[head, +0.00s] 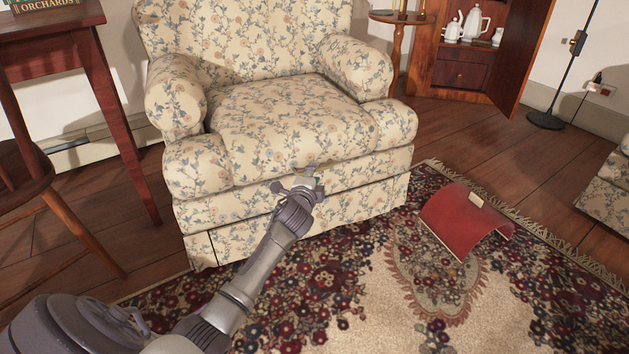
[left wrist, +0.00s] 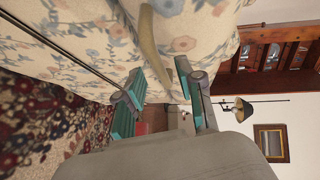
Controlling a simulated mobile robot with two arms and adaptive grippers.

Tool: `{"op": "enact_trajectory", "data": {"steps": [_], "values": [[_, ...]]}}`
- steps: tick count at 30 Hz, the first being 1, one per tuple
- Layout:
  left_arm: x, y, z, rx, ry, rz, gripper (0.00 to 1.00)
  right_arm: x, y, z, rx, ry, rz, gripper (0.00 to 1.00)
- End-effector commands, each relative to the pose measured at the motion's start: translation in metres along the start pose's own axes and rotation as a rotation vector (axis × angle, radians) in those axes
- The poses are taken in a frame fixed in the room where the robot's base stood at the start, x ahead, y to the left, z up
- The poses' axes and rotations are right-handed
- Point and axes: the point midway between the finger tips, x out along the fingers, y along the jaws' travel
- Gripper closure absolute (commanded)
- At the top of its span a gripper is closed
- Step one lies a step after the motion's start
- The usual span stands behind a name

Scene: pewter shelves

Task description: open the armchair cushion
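The floral armchair (head: 215,120) stands on the floor and rug, facing me. Its seat cushion (head: 285,115) lies flat between the two arms, with no visible gap under it. My left gripper (head: 305,184) is at the cushion's lower front edge, near the middle. In the left wrist view the two teal-padded fingers (left wrist: 160,95) are apart. A tan curved strip (left wrist: 149,42) on the front of the chair runs down toward the space between them. I cannot tell whether the fingers touch it. My right gripper is not in view.
A red curved object (head: 462,222), perhaps an open book face down, lies on the patterned rug (head: 350,300) at right. A desk (head: 50,22) and wooden chair (head: 30,180) stand at left. A round side table (head: 400,20) and cabinet (head: 465,55) stand behind.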

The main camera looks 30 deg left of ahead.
Motion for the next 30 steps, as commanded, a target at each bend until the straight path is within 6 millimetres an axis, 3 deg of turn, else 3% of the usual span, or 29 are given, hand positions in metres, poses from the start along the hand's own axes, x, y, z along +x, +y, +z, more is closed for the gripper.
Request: {"op": "enact_trajectory", "data": {"steps": [4,14,21,30], "values": [[0.0134,0.0009,0.0003,0.0,-0.001,-0.001,0.63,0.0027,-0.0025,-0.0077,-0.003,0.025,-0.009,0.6],[0.0162,-0.0004,0.0003,0.0,-0.001,0.0,0.63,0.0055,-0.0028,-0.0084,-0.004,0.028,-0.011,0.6],[0.016,-0.0002,0.0002,0.0,0.0,0.0,1.0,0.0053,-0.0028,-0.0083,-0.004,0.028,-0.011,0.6],[0.0159,0.0002,0.0001,0.0,0.0,0.001,1.0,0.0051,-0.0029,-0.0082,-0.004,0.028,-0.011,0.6]]}}
